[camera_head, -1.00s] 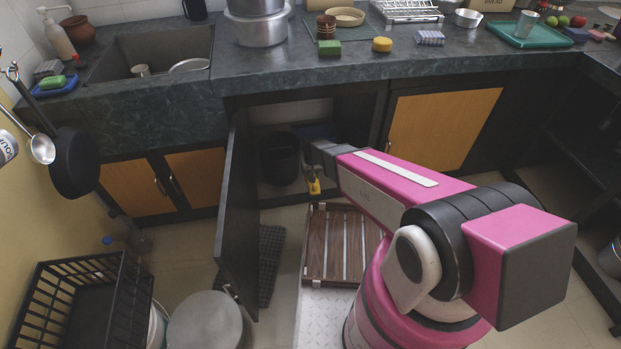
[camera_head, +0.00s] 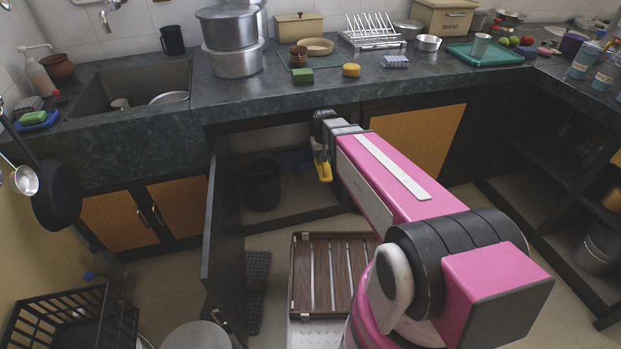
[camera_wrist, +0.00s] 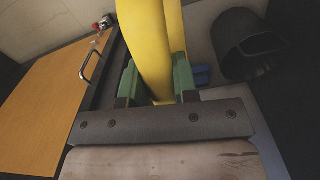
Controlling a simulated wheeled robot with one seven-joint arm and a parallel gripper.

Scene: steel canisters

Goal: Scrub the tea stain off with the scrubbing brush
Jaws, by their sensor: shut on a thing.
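My gripper (camera_wrist: 157,82) is shut on a long yellow thing, which looks like the handle of the scrubbing brush (camera_wrist: 153,45). In the wrist view it stands between the green finger pads and runs out of the top of the picture. In the head view the yellow brush (camera_head: 324,171) hangs below my gripper, in front of the open cupboard under the counter (camera_head: 390,96). Its bristles cannot be made out. I cannot make out the tea stain in either view.
The cupboard door (camera_head: 222,240) stands open at the left of the gripper, with a black bin (camera_head: 263,186) inside. Above, the counter holds a green sponge (camera_head: 302,75), a yellow sponge (camera_head: 351,70), steel pots (camera_head: 232,62) and a dish rack (camera_head: 372,40). A wooden slatted rack (camera_head: 303,275) lies below.

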